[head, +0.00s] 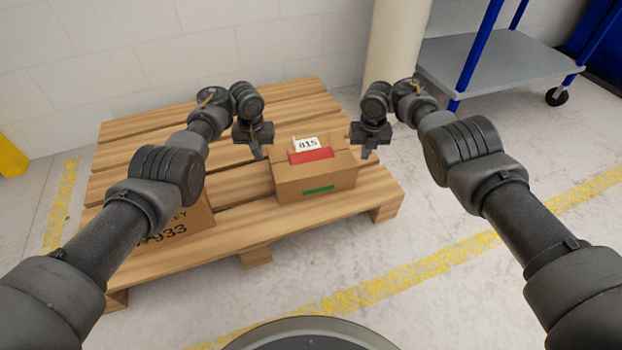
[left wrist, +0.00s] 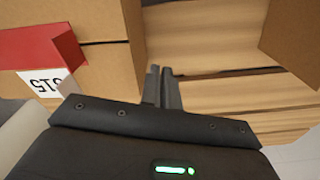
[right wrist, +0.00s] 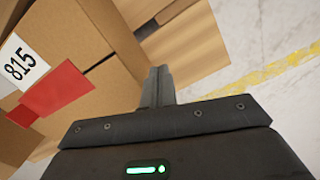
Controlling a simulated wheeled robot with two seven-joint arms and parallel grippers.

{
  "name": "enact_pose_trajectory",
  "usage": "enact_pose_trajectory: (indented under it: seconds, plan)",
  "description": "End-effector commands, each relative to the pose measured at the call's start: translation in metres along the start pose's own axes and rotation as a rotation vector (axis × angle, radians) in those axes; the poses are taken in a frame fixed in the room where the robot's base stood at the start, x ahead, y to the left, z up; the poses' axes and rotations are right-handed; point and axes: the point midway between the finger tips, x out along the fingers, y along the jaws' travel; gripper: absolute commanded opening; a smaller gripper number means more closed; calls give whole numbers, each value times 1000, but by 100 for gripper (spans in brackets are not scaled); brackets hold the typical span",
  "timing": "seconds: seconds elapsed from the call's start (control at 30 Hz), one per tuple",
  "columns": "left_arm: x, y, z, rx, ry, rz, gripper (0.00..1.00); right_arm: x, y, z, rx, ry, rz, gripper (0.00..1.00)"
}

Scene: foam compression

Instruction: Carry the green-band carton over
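The green-band carton (head: 290,184) sits upright on the wooden pallet (head: 240,182), its green band on the front face. Red tape and a white "815" label are on its top. It also shows in the left wrist view (left wrist: 108,62) and the right wrist view (right wrist: 98,38). My left gripper (head: 258,153) is just left of the carton, pointing down, its fingers together and empty. My right gripper (head: 366,152) is just right of the carton, also pointing down with fingers together and empty. Both appear apart from the carton sides.
A second carton (head: 185,232) marked "933" sits at the pallet's front left, partly hidden behind my left arm. A pillar (head: 397,40) and a blue-posted cart (head: 500,68) stand behind, right. Yellow floor lines (head: 400,282) cross open floor.

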Motion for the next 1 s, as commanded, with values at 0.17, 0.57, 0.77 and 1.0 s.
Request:
enact_pose_trajectory:
  seconds: [0.17,0.57,0.77,1.0]
  plan:
    - [0,0,0,0,0,0,22,0,1,0,-1,0,0,5]
    - [0,0,0,-1,0,0,22,0,1,0,-1,0,0,22]
    - [-20,1,-1,0,0,3,22,0,1,0,-1,0,0,22]
    - [-72,2,-1,0,2,4,22,0,1,0,-1,0,0,22]
